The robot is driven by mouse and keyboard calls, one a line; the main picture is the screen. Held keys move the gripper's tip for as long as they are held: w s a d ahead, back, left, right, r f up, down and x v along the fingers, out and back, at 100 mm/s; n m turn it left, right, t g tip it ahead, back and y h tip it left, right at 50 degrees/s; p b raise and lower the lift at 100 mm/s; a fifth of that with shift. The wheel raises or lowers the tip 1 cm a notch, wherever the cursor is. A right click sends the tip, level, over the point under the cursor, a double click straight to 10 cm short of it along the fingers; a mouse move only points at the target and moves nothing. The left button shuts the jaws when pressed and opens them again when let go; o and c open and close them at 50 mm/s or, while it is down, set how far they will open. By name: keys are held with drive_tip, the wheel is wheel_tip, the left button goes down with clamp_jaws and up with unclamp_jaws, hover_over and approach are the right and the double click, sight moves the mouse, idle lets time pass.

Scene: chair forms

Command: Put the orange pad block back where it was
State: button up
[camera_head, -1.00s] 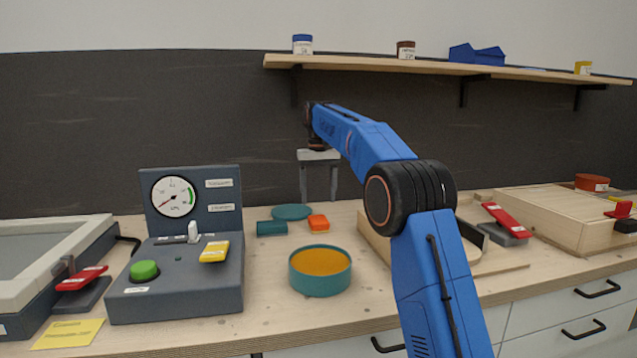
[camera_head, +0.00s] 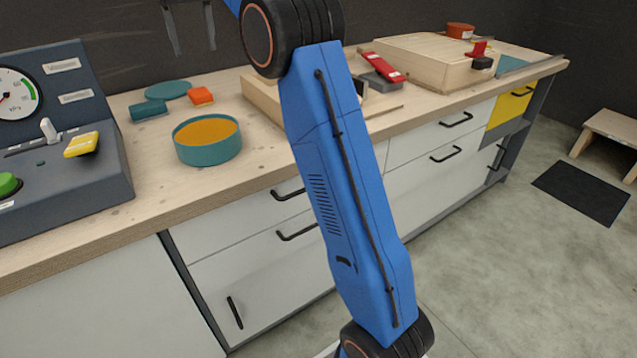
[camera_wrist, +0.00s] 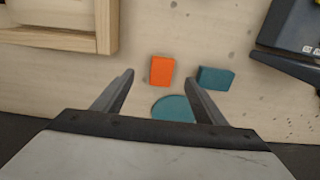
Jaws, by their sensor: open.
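My gripper (camera_wrist: 158,77) is open and empty, above the worktop. In the head view, the gripper's fingers (camera_head: 190,25) show at the top edge, in front of the dark wall. A flat teal disc (camera_head: 168,90) lies behind the block; in the wrist view it is partly hidden by my gripper.
The teal dish with orange inside (camera_head: 207,140) stands in front. A grey gauge console (camera_head: 75,150) is at left. A wooden frame (camera_head: 262,98) and a red-handled clamp (camera_head: 382,67) are to the right.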

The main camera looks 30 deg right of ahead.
drive_tip(key=s+d+f+t, duration=0.1)
drive_tip(key=s+d+f, duration=0.1)
drive_tip(key=s, duration=1.2)
drive_tip(key=s+d+f+t, duration=0.1)
drive_tip(key=s+d+f, duration=0.1)
drive_tip(key=s, duration=1.2)
drive_tip(key=s+d+f+t, duration=0.2)
drive_tip(key=s+f, duration=1.9)
drive_tip(key=s, duration=0.3)
drive_tip(key=shift+s, duration=0.3)
